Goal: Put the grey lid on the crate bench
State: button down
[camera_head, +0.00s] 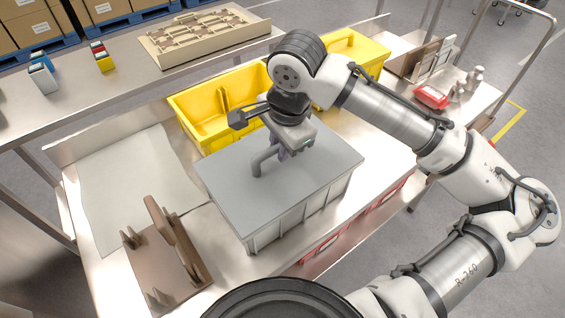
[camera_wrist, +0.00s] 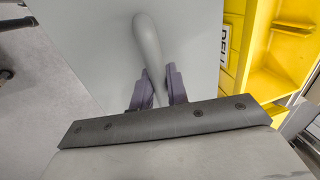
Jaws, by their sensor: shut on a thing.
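The grey lid (camera_head: 228,185) is a flat rectangular panel with a bar handle (camera_head: 262,160) standing on it. It lies over the top of a light grey crate (camera_head: 290,222) on the metal bench (camera_head: 90,228). I cannot tell whether the lid sits fully down on the crate rim. My gripper (camera_head: 290,150) reaches down over the lid from above. In the wrist view, its two dark fingers (camera_wrist: 158,86) are shut on the lid's handle (camera_wrist: 148,45), one on each side of it. The lid's surface fills much of that view (camera_wrist: 70,35).
Yellow bins (camera_head: 205,112) stand right behind the crate. A brown rack with upright slots (camera_head: 168,262) is at front left, beside a pale mat (camera_head: 135,175). A red-labelled container (camera_head: 431,97) and grey bottles (camera_head: 470,85) are at right. A raised shelf (camera_head: 120,100) runs behind.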

jog(key=shift+r, duration=0.1)
jog(key=shift+r+p, duration=1.45)
jog(key=shift+p, duration=0.15)
jog(key=shift+r+p, duration=0.8)
jog(key=shift+p, duration=0.05)
jog(key=shift+w+f, duration=0.1)
